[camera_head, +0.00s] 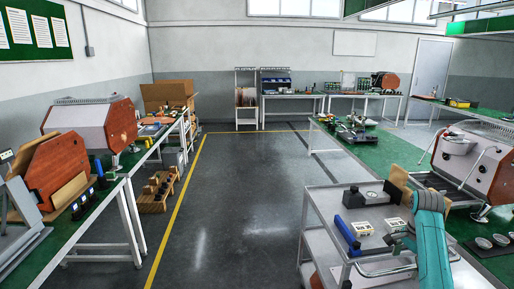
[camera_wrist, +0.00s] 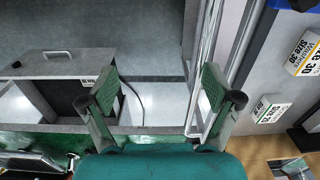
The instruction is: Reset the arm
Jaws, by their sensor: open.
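My gripper (camera_wrist: 163,97) is open in the wrist view, its two green-padded fingers wide apart with nothing between them. In the head view my teal arm (camera_head: 430,240) reaches over the right side of the grey cart (camera_head: 325,205); the gripper tips are hard to make out there. The wrist view shows the cart's metal rail (camera_wrist: 207,60) beside and below the right finger.
An espresso machine (camera_head: 470,160) stands on the right bench. The middle floor (camera_head: 235,190) is clear.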

